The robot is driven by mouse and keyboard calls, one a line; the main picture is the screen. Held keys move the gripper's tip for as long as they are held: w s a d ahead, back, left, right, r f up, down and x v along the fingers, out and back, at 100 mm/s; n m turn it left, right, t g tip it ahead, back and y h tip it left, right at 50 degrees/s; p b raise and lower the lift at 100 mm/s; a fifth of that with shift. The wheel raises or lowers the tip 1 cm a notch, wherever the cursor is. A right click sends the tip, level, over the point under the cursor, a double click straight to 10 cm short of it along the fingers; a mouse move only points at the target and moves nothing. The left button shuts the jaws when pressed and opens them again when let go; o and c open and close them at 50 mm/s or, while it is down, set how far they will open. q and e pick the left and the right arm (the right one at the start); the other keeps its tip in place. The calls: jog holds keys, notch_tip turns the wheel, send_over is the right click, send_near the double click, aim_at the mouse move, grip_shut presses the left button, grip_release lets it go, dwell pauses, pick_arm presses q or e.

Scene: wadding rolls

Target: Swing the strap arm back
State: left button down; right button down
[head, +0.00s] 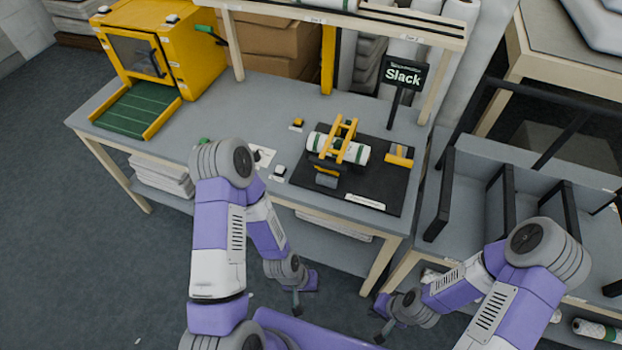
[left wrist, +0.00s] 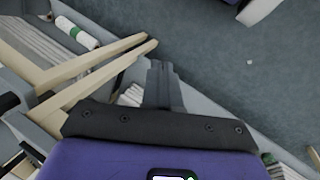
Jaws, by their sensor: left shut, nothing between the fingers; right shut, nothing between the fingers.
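The strap arm (head: 347,139), a yellow frame of bars, lies across a white roll with green bands (head: 322,143). The roll rests in a dark cradle on a black base board (head: 386,178) on the grey workbench. My left gripper (head: 297,302) is shut and empty, low in front of the bench and well apart from the strap arm. Its closed fingers also show in the left wrist view (left wrist: 160,78). My right gripper (head: 381,337) is shut and empty, low at the front, to the right of the left one.
A sign reading "Slack" (head: 403,76) stands behind the board. A yellow machine (head: 170,48) with a green belt (head: 136,110) is at the bench's left. A grey divided rack (head: 470,190) stands at the right.

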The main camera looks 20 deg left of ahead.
pick_arm(q)
jog(key=w+d+r+n+t+h+b, duration=0.25)
jog(key=w+n+t+b, duration=0.45)
jog(key=w+n+t, duration=0.5)
jog(key=w+a+r+n+t+y+b, duration=0.3)
jog(key=a+r+n+t+y, duration=0.3)
jog(key=n, duration=1.5)
notch_tip(320, 180, up, 3)
jog(key=shift+w+a+f+t, duration=0.1)
jog(key=shift+w+a+t, duration=0.6)
jog(key=shift+a, duration=0.45)
jog(key=shift+b, duration=0.3)
